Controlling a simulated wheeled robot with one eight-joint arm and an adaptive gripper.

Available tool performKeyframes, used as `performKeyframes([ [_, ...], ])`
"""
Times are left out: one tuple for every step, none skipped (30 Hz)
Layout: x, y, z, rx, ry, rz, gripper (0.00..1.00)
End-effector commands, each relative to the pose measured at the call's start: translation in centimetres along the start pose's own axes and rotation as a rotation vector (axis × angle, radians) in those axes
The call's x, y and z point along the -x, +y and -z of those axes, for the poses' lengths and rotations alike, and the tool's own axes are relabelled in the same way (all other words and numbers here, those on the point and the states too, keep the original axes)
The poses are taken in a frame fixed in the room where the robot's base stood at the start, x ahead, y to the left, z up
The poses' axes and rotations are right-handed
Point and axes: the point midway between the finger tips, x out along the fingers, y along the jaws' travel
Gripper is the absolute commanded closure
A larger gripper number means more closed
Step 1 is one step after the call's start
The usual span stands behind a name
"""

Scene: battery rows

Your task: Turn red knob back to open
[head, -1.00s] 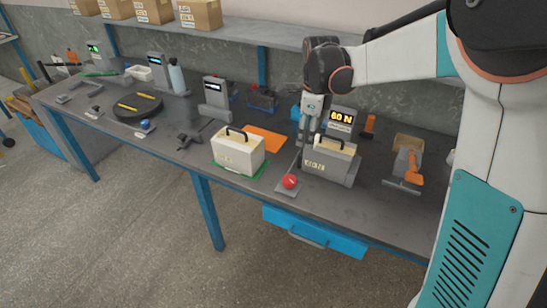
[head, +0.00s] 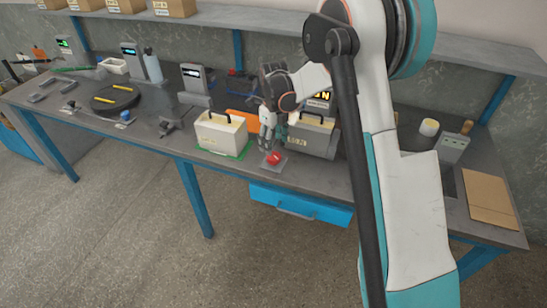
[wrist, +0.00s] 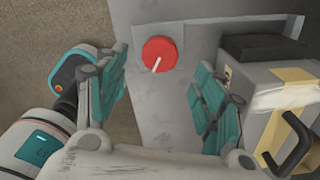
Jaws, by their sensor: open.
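The red knob (head: 273,158) sits on a small grey plate near the front edge of the workbench. In the wrist view the red knob (wrist: 159,53) is round with a white pointer line, slanted toward the lower left. My gripper (head: 266,143) is just above and behind the knob in the head view. In the wrist view my gripper (wrist: 165,95) has its two teal-padded fingers spread wide, with the knob beyond the gap between them. Nothing is between the fingers, and they do not appear to touch the knob.
A grey case (head: 311,139) with a dark handle stands right of the knob, close to my right finger in the wrist view. A cream case (head: 221,133) on a green mat stands to the left. A blue drawer (head: 300,206) hangs under the bench edge.

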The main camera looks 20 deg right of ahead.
Motion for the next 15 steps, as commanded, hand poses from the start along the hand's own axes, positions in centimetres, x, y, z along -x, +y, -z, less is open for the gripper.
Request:
performKeyframes([
  [-1.4,0.0,0.0,0.0,0.0,0.0,0.38],
  [-1.9,0.0,0.0,0.0,0.0,0.0,0.38],
  [-2.6,0.0,0.0,0.0,0.0,0.0,0.38],
  [-3.1,0.0,0.0,0.0,0.0,0.0,0.38],
  [-3.6,0.0,0.0,0.001,0.0,0.0,0.38],
  [-4.2,0.0,0.0,0.001,0.0,0.0,0.38],
  [-4.6,0.0,0.0,0.001,0.0,0.0,0.38],
  [-4.9,0.0,0.0,0.001,0.0,0.0,0.38],
  [-5.3,0.0,0.0,0.001,0.0,0.0,0.38],
  [-5.6,0.0,0.0,0.001,0.0,0.0,0.38],
  [-5.8,0.0,0.0,0.001,0.0,0.0,0.38],
  [-6.0,0.0,0.0,0.001,0.0,0.0,0.38],
  [-6.2,0.0,0.0,0.001,0.0,0.0,0.38],
  [-6.3,0.0,0.0,0.001,0.0,0.0,0.38],
  [-6.4,0.0,0.0,0.001,0.0,0.0,0.38],
])
